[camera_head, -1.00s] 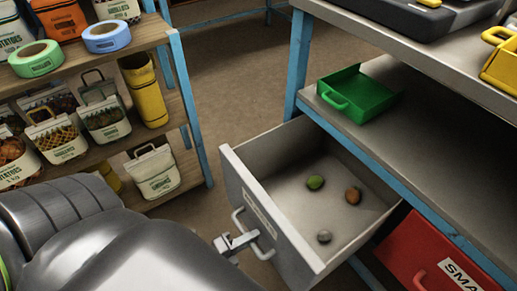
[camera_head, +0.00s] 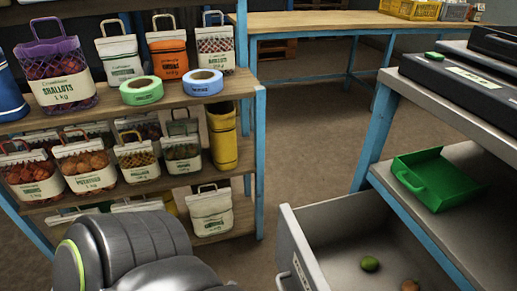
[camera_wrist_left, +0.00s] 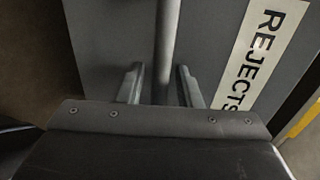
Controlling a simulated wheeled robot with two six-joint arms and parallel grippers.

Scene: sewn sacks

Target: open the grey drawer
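The grey drawer (camera_head: 297,243) stands pulled out at the lower right of the head view, its inside visible. A green lump (camera_head: 370,263) and a brownish one (camera_head: 409,286) lie in it. In the left wrist view the drawer's grey front (camera_wrist_left: 215,30) carries a white label reading REJECTS (camera_wrist_left: 262,45). My left gripper (camera_wrist_left: 160,80) is at the drawer handle (camera_wrist_left: 168,40), with the bar between its two fingers. The fingers stand apart, with a gap visible beside the bar. In the head view only my left arm shows; its gripper is below the picture. My right gripper is not in view.
A shelf rack (camera_head: 185,100) with bagged produce and tape rolls stands at the left. A wooden table (camera_head: 320,22) stands at the back. Open floor (camera_head: 310,120) lies between.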

